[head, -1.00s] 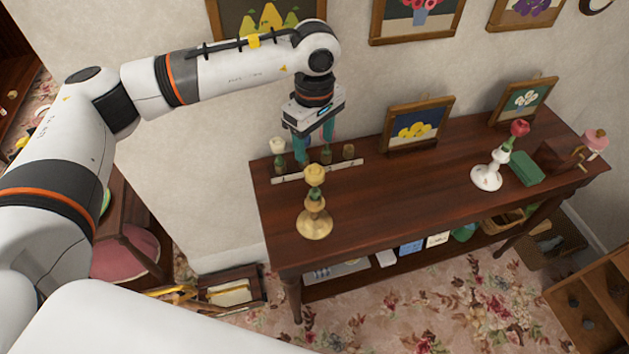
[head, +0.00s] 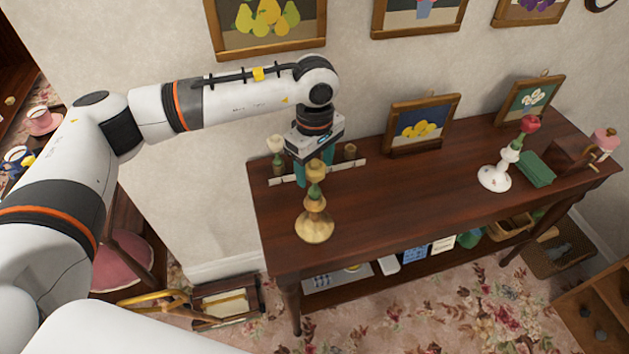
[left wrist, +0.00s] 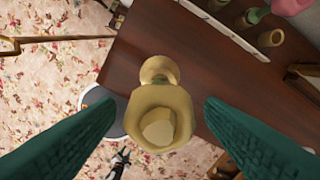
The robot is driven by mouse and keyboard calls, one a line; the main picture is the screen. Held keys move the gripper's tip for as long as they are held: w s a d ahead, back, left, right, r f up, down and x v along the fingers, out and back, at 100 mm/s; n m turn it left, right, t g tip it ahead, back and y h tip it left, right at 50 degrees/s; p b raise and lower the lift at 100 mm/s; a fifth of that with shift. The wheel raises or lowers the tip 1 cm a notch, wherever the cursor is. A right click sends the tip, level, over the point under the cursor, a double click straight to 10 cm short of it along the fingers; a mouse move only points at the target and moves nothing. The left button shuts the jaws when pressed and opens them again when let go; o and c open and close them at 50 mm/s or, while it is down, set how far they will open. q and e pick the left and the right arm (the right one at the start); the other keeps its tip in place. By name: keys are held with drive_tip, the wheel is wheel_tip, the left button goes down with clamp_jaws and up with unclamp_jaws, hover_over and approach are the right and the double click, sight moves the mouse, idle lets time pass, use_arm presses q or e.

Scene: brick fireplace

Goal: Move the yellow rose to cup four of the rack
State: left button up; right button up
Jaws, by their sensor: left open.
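The yellow rose (head: 316,170) stands upright in a tan turned holder (head: 315,227) near the table's front left. In the left wrist view, the rose (left wrist: 158,128) lies between my two green fingers, with a gap on each side. My left gripper (head: 314,168) is open, pointing down just behind and around the rose head. The rack (head: 358,166) is a pale strip on the table behind it. A white rose (head: 276,144) stands in its left-end cup. The right-end cup (head: 350,152) looks empty. My gripper hides the rack's middle. My right gripper is not in view.
A red rose (head: 530,124) stands in a white holder (head: 495,178) at the right. A green block (head: 536,170), a brown box (head: 573,153) and framed pictures (head: 421,122) are on the table too. The table (head: 410,198) is clear between the two holders.

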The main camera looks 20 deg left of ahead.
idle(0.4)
use_arm(q)
drive_tip(key=shift+b, duration=0.4)
drive_tip(key=shift+b, duration=0.3)
idle(0.3)
drive_tip(key=c, duration=0.8)
